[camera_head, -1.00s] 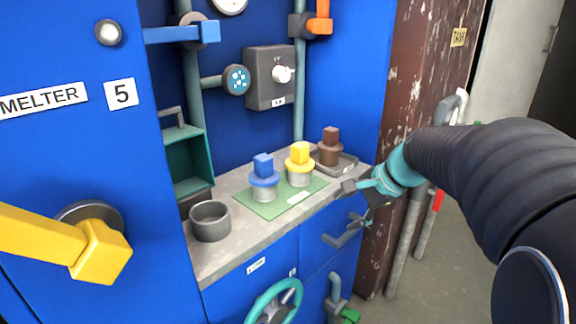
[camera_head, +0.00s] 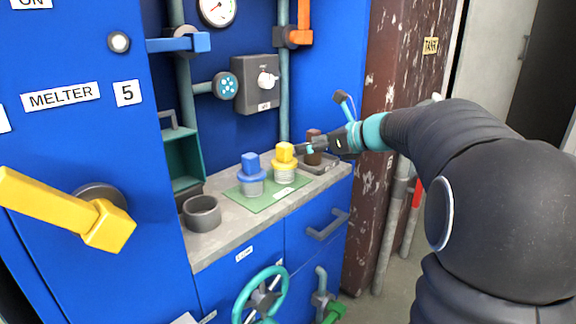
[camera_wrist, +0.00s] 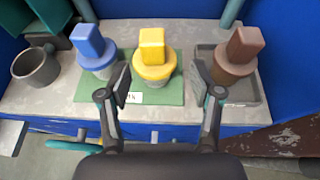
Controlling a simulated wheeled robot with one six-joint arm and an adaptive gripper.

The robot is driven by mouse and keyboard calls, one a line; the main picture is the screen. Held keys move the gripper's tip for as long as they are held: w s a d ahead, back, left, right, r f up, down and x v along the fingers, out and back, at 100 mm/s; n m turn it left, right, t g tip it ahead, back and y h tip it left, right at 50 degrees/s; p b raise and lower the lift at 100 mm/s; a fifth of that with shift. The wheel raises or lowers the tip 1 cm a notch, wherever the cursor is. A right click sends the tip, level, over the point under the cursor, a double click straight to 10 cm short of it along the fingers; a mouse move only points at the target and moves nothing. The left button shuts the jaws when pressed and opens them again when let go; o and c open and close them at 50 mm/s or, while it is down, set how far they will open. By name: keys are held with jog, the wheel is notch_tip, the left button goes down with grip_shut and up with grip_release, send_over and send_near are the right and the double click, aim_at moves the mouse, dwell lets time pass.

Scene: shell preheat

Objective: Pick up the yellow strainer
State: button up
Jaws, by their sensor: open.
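The yellow strainer (camera_head: 284,162) stands upright on a green mat (camera_head: 262,202), with a block-shaped yellow top over a pale grey lower part. It also shows in the wrist view (camera_wrist: 153,58), centred between and beyond my fingers. My gripper (camera_wrist: 160,88) is open and empty there, with one finger to each side of the strainer's near side; I cannot tell whether they touch it. In the head view my gripper (camera_head: 312,147) is at the right of the strainer, in front of the brown strainer, which it partly hides.
A blue strainer (camera_wrist: 92,50) stands close left of the yellow one on the mat. A brown strainer (camera_wrist: 238,55) stands on a grey tray (camera_wrist: 257,90) to the right. A grey cup (camera_head: 201,213) stands at the counter's left. A grey control box (camera_head: 257,82) hangs on the wall behind.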

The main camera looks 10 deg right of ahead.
aim_at(290, 147)
jog(key=x, duration=0.3)
jog(key=shift+s+a+r+x, duration=0.1)
jog(key=shift+a+x, duration=0.05)
jog(key=shift+x, duration=0.75)
jog(key=shift+s+a+r+x, duration=0.1)
jog(key=shift+x, duration=0.8)
jog(key=shift+a+r+x, duration=0.1)
jog(key=shift+a+x, duration=0.05)
jog(key=shift+x, duration=0.75)
grip_shut()
